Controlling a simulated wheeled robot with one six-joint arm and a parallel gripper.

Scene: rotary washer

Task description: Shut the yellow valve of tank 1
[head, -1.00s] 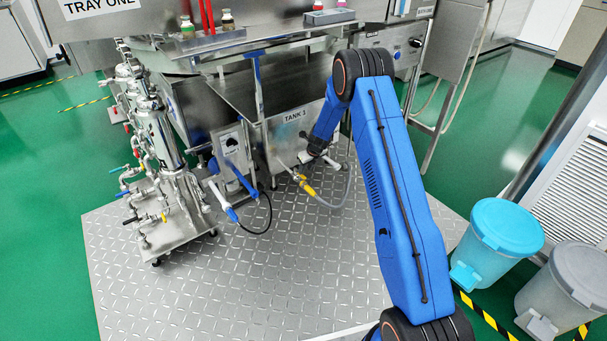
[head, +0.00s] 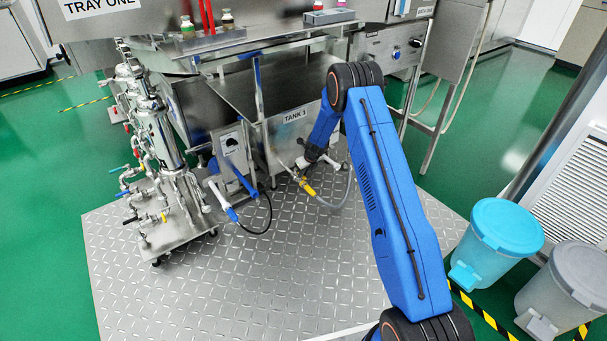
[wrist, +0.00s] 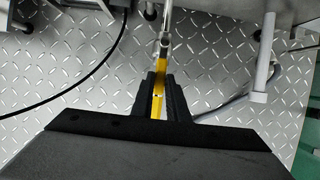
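Tank 1 (head: 282,138) is the steel tank with a "TANK 1" label in the head view. Its yellow valve handle (head: 308,187) sits low in front of it, on a pipe with a grey hose. In the wrist view the yellow handle (wrist: 158,93) runs lengthwise between the two black fingers of my gripper (wrist: 160,82). The fingers lie close along both sides of it and look shut on it. A metal valve fitting (wrist: 164,42) shows just beyond the fingertips. In the head view my gripper is at the pipe, partly hidden by my arm.
A control box (head: 232,146) and a white-and-blue spray handle (head: 223,201) with a black cable stand left of the valve. A pipe stand (head: 160,130) is further left. Two bins (head: 505,228) stand at the right. The metal floor plate (head: 250,270) in front is clear.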

